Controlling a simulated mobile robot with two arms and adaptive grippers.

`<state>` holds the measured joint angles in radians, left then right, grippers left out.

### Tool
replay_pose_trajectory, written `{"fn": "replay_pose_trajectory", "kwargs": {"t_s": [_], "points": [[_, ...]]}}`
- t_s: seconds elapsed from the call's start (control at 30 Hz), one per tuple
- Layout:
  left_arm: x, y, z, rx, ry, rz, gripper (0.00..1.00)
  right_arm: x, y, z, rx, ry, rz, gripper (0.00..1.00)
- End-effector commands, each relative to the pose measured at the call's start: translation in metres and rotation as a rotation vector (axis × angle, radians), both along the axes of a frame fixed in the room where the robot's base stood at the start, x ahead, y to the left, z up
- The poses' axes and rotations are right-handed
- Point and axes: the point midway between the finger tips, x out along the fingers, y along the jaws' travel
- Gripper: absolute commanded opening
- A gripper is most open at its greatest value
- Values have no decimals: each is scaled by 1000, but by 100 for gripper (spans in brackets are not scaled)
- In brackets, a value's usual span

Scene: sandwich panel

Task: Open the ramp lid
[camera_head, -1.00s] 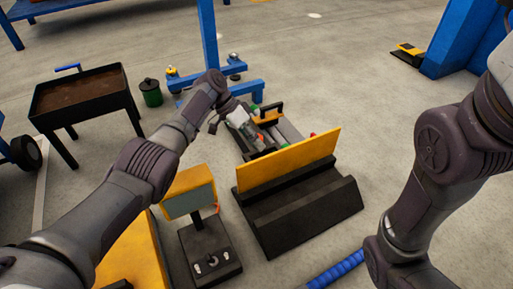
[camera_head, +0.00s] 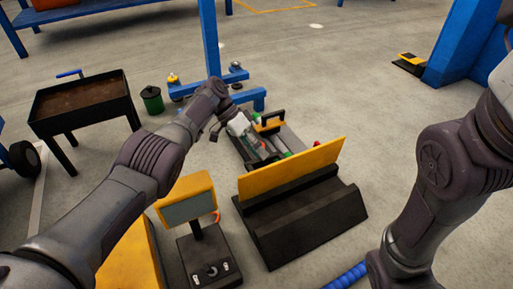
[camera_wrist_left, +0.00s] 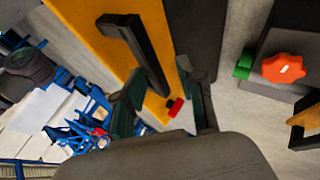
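The ramp lid, a flat yellow panel (camera_head: 292,168), stands steeply raised along the back of a black sloped base (camera_head: 305,215). My left gripper (camera_head: 240,125) is behind and left of it in the head view, its fingers small there. In the left wrist view my left gripper (camera_wrist_left: 166,105) has its two dark fingers spread apart. A yellow panel (camera_wrist_left: 95,45) with a black bar handle (camera_wrist_left: 138,55) fills the upper middle; the handle's lower end shows between the fingers. I cannot tell whether they touch. My right gripper is out of view; only its arm shows.
A screen on a stand (camera_head: 187,205) is left of the ramp. A dark tray table (camera_head: 80,105) and green can (camera_head: 152,99) stand further left. Blue frame legs (camera_head: 212,45) rise behind. A red knob (camera_wrist_left: 284,68) sits beside the gripper.

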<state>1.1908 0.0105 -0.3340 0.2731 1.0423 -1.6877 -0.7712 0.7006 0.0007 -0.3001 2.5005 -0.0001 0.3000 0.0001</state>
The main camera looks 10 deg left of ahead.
Motion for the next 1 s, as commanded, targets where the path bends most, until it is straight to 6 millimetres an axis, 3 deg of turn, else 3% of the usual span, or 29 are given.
{"fn": "replay_pose_trajectory", "kwargs": {"t_s": [0.03, 0.57, 0.77, 1.0], "points": [[-8, -2, -19, 14, 25, -3, 39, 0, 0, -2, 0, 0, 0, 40], [-7, 0, -16, 13, 21, 1, 42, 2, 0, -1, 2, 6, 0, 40], [-6, -1, 4, 7, 16, 0, 42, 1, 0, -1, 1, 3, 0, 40], [-4, -3, 58, 2, 6, 1, 42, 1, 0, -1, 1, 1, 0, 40]]}}
